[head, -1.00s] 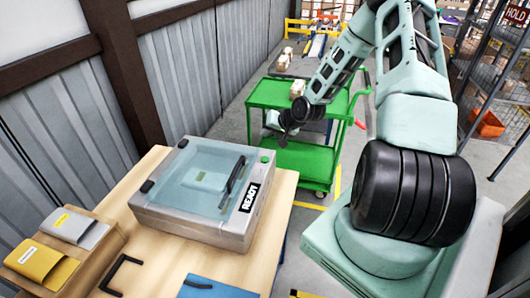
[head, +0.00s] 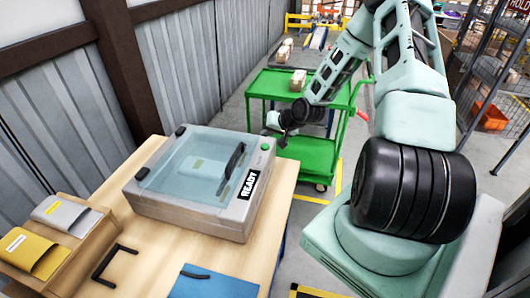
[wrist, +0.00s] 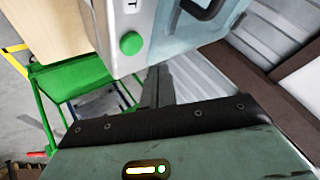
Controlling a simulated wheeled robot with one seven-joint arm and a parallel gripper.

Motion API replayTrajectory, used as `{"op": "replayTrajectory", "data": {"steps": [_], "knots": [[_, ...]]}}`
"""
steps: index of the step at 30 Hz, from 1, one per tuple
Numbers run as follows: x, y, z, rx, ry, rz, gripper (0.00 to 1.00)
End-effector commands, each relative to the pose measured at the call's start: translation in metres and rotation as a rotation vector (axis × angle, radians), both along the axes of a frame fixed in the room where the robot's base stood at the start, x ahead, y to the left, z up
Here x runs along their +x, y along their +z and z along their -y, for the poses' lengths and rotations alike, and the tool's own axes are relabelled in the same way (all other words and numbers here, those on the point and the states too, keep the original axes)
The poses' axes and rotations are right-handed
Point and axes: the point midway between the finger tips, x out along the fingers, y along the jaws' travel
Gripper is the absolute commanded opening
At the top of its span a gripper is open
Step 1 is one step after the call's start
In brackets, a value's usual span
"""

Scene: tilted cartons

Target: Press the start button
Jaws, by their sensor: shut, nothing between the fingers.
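A grey machine (head: 185,210) with a clear lid (head: 196,165) stands on the wooden table, with a "READY" label on its front. A small green button (head: 265,146) is at its far right corner. The button is large in the wrist view (wrist: 131,43), beside part of a printed label. My gripper (head: 274,125) is shut and empty, just beyond and above that corner. In the wrist view its fingers (wrist: 155,82) point towards the machine's edge, to the right of and below the button. A gap to the button seems to remain, but contact is hard to judge.
A black handle (head: 235,160) rises from the lid. A wooden holder (head: 92,232) with grey and yellow folders, a black bracket (head: 112,262) and a blue board (head: 212,285) are on the table. A green cart (head: 305,150) stands behind my gripper. A corrugated wall is at left.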

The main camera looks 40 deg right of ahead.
Motion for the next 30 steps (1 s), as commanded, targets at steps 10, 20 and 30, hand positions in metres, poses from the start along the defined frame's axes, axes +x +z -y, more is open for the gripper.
{"op": "replayTrajectory", "data": {"steps": [10, 20, 30], "knots": [[0.0, -0.027, 0.0, -0.001, 0.001, 0.0, 0.0], [0.0, -0.026, 0.0, -0.001, 0.001, 0.0, 0.0], [0.0, -0.026, 0.0, -0.001, 0.001, 0.0, 0.0]]}}
